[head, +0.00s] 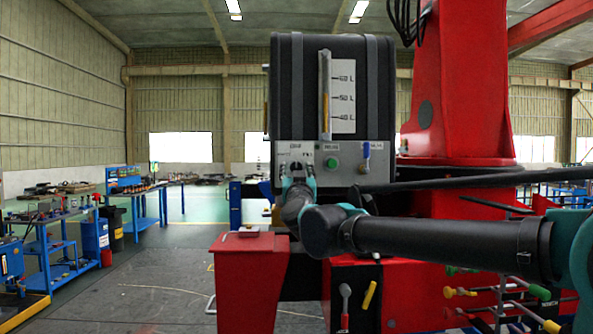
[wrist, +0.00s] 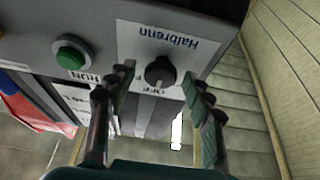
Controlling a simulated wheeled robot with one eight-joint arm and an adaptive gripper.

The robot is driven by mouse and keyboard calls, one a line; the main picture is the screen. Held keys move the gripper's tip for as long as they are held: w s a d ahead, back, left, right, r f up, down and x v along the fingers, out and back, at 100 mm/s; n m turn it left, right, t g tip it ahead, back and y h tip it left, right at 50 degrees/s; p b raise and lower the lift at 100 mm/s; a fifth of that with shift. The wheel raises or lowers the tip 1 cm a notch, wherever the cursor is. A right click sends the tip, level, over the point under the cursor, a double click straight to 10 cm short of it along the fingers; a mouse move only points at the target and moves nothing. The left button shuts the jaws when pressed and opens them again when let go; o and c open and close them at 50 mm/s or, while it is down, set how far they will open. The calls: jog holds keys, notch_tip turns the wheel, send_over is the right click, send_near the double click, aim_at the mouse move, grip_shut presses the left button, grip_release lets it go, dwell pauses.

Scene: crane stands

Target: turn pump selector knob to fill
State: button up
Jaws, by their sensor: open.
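A black rotary knob (wrist: 160,72) sits on a white label plate (wrist: 150,45) on the grey panel. Letters that look like "OFF" are printed beside it; other marks are partly hidden. My gripper (wrist: 158,79) is open, with one fingertip on each side of the knob and visible gaps between. In the head view my gripper (head: 296,174) reaches up to the left part of the panel (head: 345,175), below the black tank (head: 347,85). The knob is small and mostly hidden there, so its pointer direction is unclear.
A green button (head: 332,164) sits right of my gripper on the panel; it also shows in the wrist view (wrist: 71,53). A blue-handled valve (head: 366,150) is further right. A red crane column (head: 460,90) stands at right. Blue workbenches (head: 50,235) stand at left beyond open floor.

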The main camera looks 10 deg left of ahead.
jog(key=shift+c, duration=0.2)
jog(key=c, duration=1.1)
jog(key=shift+m, duration=0.3)
jog(key=m+h, duration=0.2)
jog(key=m, duration=0.2)
jog(key=shift+a+m+h, duration=0.1)
jog(key=shift+m+h, duration=0.2)
jog(key=shift+h, duration=0.1)
jog(key=m+h, duration=0.1)
jog(key=m, duration=0.2)
jog(key=m+h, duration=0.2)
jog(key=m, duration=0.2)
jog(key=shift+m+g+h, duration=0.3)
jog(key=shift+m+h, duration=0.1)
jog(key=o, duration=1.1)
